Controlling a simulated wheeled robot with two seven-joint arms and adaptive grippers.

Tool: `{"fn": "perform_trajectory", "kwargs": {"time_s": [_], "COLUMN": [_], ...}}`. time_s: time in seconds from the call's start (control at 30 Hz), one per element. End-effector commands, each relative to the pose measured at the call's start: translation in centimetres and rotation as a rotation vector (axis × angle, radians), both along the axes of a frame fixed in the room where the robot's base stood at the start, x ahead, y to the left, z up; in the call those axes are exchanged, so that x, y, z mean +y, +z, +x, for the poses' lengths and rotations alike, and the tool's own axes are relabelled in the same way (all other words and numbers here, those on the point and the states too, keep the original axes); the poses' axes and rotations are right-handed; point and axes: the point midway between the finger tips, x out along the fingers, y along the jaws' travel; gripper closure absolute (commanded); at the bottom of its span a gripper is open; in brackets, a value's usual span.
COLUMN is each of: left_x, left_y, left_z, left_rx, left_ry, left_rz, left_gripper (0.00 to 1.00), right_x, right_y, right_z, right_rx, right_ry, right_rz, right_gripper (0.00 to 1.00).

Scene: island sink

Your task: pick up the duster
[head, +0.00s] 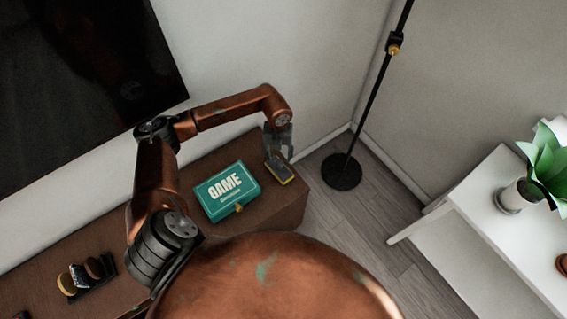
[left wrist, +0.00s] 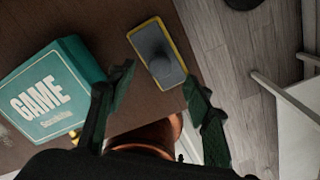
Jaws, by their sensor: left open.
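The duster (head: 280,169) is a small dark block with a yellow edge, lying on the right end of the brown cabinet top (head: 284,207). In the left wrist view the duster (left wrist: 154,50) shows a grey back with a raised grip and a yellow border. My left gripper (head: 279,150) is over the duster in the head view. In the left wrist view its two fingers (left wrist: 160,88) are spread apart, with the duster beyond and between them and nothing held. My right gripper is in neither view.
A teal game box (head: 227,190) lies left of the duster and also shows near the left finger in the left wrist view (left wrist: 50,92). A black holder (head: 88,275) sits farther left. A floor lamp base (head: 342,172) and a white table (head: 497,205) stand right.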

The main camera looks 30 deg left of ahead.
Motion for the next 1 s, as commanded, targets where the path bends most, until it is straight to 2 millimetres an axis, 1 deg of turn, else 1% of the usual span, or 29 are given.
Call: {"fn": "perform_trajectory", "kwargs": {"time_s": [0.03,0.17,0.27,0.43,0.53,0.77,1.0], "left_x": [0.0,-0.1,-0.2,-0.3,-0.3,-0.2,-0.2], "left_y": [-0.8,-1.8,-2.7,-5.4,-6.4,-6.5,-6.5], "left_z": [-0.1,-0.1,0.0,0.1,0.1,0.1,0.2], "left_rx": [0.003,0.004,0.004,0.005,0.003,0.001,0.001], "left_ry": [0.001,0.0,0.0,-0.002,-0.002,-0.002,-0.002], "left_rz": [0.0,-0.001,-0.002,-0.001,-0.001,0.0,0.0], "left_gripper": [0.53,0.53,0.53,0.53,0.53,0.53,0.69], "right_x": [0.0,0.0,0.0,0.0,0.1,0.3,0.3], "right_y": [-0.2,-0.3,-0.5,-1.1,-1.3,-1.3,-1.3], "right_z": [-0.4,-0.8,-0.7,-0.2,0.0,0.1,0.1], "right_rx": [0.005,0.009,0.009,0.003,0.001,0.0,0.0], "right_ry": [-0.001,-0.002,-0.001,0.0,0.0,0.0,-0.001], "right_rz": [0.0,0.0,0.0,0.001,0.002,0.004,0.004], "right_gripper": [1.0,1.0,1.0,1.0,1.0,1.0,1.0]}}
